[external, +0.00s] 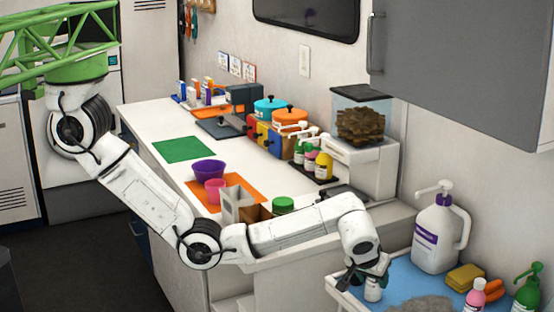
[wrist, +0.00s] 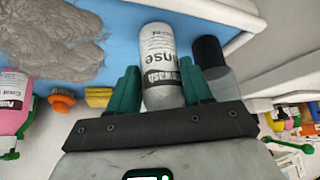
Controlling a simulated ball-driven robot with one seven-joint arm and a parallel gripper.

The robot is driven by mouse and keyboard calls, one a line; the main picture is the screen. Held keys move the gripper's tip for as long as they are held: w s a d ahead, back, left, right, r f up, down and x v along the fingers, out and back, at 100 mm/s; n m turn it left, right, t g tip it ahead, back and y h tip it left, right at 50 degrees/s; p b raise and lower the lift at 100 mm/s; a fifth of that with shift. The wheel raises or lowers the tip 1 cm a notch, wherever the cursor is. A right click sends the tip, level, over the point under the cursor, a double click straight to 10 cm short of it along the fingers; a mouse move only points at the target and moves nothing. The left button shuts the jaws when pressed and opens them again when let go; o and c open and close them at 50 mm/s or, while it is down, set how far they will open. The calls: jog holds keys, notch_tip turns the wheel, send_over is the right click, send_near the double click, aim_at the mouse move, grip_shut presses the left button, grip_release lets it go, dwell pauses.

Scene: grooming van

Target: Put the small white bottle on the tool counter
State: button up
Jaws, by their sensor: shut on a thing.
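The small white bottle (wrist: 158,58) has a grey label and stands between my teal fingers in the wrist view. My gripper (wrist: 160,92) is shut on it. In the external view my gripper (external: 368,277) is low at the right, over the blue-topped cart (external: 403,271), and part of the white bottle (external: 373,292) shows below it. I cannot tell whether the bottle still touches the cart. The long white counter (external: 240,160) runs along the wall, behind and left of my gripper; I take it as the tool counter.
A clear bottle with a black cap (wrist: 212,62) is close beside my right finger. A grey towel (external: 418,304), white pump jug (external: 437,235), yellow sponges (external: 466,277) and pink bottle (external: 475,296) share the cart. The counter has bare room around the green mat (external: 183,149).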

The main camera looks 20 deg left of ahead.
jog(key=shift+f, duration=0.15)
jog(key=o, duration=1.1)
jog(key=shift+o, duration=0.2)
jog(key=shift+r, duration=0.25)
jog(key=v, duration=1.2)
jog(key=shift+f, duration=0.1)
